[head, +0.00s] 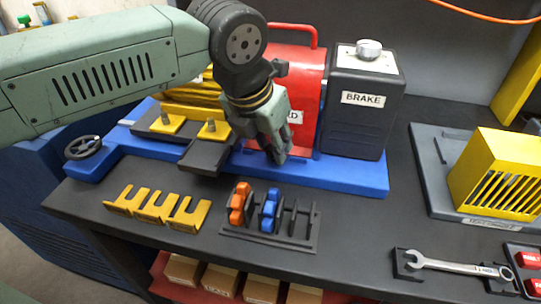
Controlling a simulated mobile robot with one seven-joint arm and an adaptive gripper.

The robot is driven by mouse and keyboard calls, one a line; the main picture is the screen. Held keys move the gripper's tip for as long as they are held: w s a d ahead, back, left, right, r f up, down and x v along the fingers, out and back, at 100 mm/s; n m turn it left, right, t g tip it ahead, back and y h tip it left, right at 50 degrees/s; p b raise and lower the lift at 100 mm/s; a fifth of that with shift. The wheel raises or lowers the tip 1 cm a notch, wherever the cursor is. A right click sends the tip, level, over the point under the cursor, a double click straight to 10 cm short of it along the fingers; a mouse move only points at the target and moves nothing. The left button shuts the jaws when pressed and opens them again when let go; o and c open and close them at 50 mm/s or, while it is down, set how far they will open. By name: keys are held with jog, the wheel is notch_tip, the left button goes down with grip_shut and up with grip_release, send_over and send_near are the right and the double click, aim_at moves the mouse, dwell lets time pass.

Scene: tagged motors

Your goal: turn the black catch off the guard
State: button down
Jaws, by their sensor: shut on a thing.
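The red guard (309,78) with its loop handle stands on the blue base of the machine at top centre. A white label on its front is partly covered, with only its last letters showing. My gripper (279,157) points down at the guard's lower front. Its fingers are closed together at the foot of the guard, by the blue base. The black catch is hidden by the fingers, which are shut on it. How far the catch is turned cannot be seen.
The black BRAKE box (362,110) stands close right of the guard. A black slide with yellow clamps (212,130) is left of my gripper. In front are yellow forked brackets (156,208) and a rack (270,222) with orange and blue pieces. A wrench (455,265) lies at right.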

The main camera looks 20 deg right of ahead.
jog(key=n+b, duration=0.1)
jog(key=n, duration=0.1)
jog(key=n+y+b, duration=0.1)
jog(key=shift+s+d+f+t+b, duration=0.15)
jog(key=shift+f+t+b, duration=0.15)
jog(key=shift+t, duration=0.1)
jog(key=n+b, duration=0.1)
jog(key=n+y+b, duration=0.1)
jog(key=n, duration=0.1)
jog(key=shift+d+r+n+t, duration=0.15)
jog(key=shift+r+n+t, duration=0.05)
jog(key=shift+n+t, duration=0.1)
jog(key=n+y, duration=0.1)
jog(key=n, duration=0.2)
jog(key=shift+d+b, duration=0.15)
jog(key=shift+b, duration=0.25)
jog(key=shift+d+r+n+y, duration=0.1)
jog(key=shift+n+y, duration=0.7)
jog(key=shift+n, duration=0.8)
jog(key=c, duration=1.2)
grip_release()
jog(key=shift+c, duration=0.2)
